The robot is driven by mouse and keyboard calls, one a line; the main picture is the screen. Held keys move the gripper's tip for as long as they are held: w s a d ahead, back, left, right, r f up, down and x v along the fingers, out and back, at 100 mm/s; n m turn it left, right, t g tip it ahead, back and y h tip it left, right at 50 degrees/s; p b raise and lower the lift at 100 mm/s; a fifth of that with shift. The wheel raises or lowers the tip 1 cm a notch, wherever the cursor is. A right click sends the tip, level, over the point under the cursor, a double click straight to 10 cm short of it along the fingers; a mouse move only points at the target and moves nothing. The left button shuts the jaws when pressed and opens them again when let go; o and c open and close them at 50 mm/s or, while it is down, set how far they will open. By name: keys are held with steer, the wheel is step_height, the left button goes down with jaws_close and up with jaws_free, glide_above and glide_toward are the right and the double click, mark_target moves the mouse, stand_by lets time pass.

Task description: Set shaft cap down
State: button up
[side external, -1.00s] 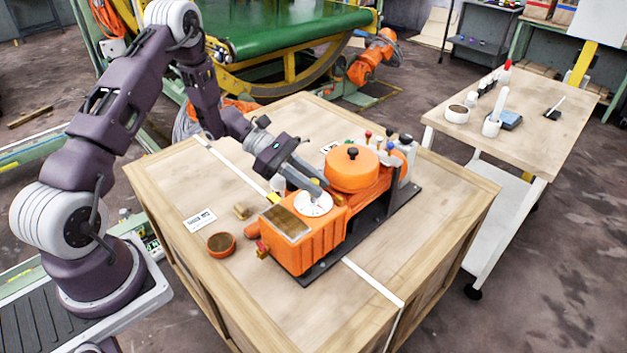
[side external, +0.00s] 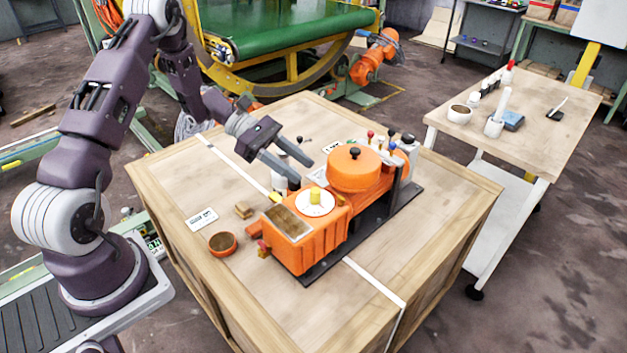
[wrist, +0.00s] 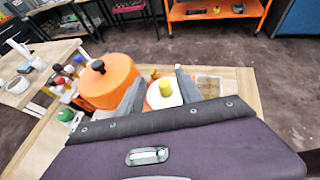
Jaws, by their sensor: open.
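A small yellow cylinder (side external: 315,196), which looks like the shaft cap, stands upright on the white disc (side external: 311,208) of the orange machine (side external: 306,242). It also shows between and beyond my fingers in the wrist view (wrist: 166,88), with the white disc (wrist: 157,101) under it. My gripper (side external: 302,172) is open and empty. It is above and behind the disc in the side view, apart from the cap. Its two grey fingers also show in the wrist view (wrist: 160,78).
The orange round housing with a black knob (side external: 355,169) stands close to the right of the disc. Small bottles (side external: 385,142) crowd behind it. An orange bowl (side external: 222,244) and a small wooden block (side external: 243,211) lie left on the wooden crate top (side external: 170,178).

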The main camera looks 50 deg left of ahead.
steer(key=v, duration=0.7)
steer(key=s+d+r+m+g+y, duration=0.4)
steer(key=s+d+r+m+y, duration=0.2)
steer(key=s+d+r+m, duration=0.65)
steer(key=s+r+m+t+y, duration=0.2)
steer(key=s+m+y, duration=0.1)
steer(key=s+m, duration=0.1)
steer(key=s+d+r+m+t+y, duration=0.1)
steer(key=s+r+m+t+y, duration=0.1)
steer(key=s+m, duration=0.3)
steer(key=s+t+y, duration=0.1)
steer(key=s, duration=0.1)
steer(key=shift+s+d, duration=0.25)
steer(key=shift+s, duration=0.05)
steer(key=shift+m, duration=0.25)
